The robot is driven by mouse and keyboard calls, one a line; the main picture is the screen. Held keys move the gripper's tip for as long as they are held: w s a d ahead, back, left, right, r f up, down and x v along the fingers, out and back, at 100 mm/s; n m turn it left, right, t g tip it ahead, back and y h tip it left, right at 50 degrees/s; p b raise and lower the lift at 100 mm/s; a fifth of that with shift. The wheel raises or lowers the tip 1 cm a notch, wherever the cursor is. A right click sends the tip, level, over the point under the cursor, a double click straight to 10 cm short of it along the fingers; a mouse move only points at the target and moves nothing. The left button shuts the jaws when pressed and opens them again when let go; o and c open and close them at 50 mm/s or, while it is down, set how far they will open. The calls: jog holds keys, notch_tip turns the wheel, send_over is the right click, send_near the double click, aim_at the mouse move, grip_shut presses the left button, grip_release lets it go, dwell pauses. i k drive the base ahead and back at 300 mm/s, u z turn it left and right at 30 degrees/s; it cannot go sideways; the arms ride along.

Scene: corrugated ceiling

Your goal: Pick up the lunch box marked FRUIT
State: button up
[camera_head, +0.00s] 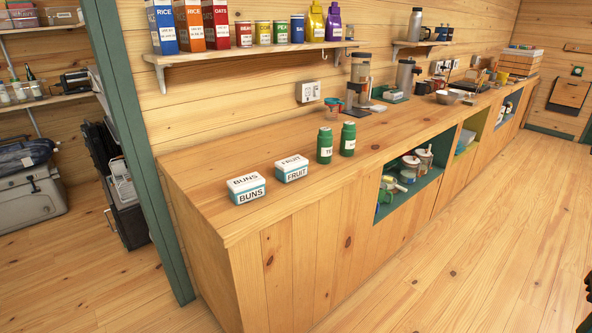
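The lunch box marked FRUIT (291,169) sits on the wooden counter near its front left part. It is a small white box with a teal band, with FRUIT on its lid and front. A matching lunch box marked BUNS (246,188) stands just to its left and nearer the counter's left end, with a small gap between them. I cannot make out my gripper; only small dark parts show at the right edge of the picture.
Two green canisters (325,145) stand right of the FRUIT box on the counter (215,160). A coffee machine (359,83) and dishes are farther along. A shelf (240,50) hangs above. A green post (135,140) stands left. The floor (480,240) in front is clear.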

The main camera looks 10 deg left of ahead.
aim_at(287, 169)
jog(key=z, duration=0.1)
jog(key=i, duration=1)
jog(key=u, duration=0.1)
